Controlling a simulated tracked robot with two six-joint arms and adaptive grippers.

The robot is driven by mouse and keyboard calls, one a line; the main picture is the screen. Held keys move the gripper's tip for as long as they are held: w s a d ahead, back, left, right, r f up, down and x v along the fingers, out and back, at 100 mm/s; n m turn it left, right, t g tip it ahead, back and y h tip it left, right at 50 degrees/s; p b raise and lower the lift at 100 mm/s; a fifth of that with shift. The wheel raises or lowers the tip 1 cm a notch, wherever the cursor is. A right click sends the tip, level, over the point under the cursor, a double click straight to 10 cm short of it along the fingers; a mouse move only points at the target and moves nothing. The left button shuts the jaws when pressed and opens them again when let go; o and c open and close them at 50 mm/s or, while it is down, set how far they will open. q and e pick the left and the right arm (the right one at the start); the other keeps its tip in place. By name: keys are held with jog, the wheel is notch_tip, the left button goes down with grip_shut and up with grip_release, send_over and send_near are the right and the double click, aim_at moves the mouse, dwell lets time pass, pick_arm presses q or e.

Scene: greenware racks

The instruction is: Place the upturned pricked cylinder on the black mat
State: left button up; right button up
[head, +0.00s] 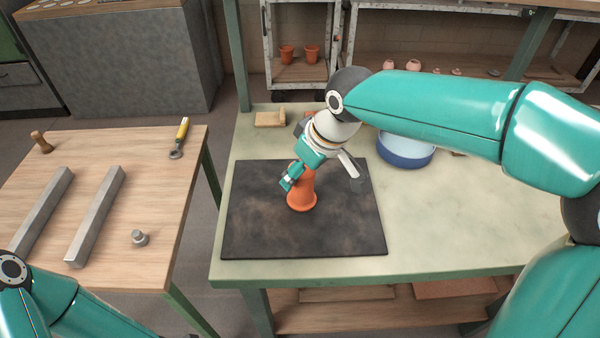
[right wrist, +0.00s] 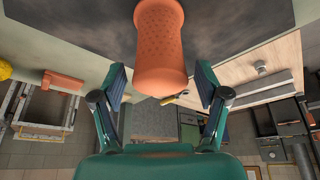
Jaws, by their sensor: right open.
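My right gripper (head: 321,182) is open around the upper part of the cylinder, one finger on each side. In the right wrist view gaps show between both pads and the wall. The gripper hides the cylinder's top in the head view. My left gripper is outside the view.
A blue and white bowl (head: 405,152) stands behind the mat on the right, partly behind my right arm. A wooden block (head: 270,119) lies at the back edge. The left table (head: 110,200) holds two metal bars, a small weight and tools.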

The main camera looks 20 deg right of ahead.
jog(key=v, duration=0.9)
jog(key=shift+r+p, duration=0.25)
jog(key=shift+p, duration=0.15)
jog(key=shift+s, duration=0.15)
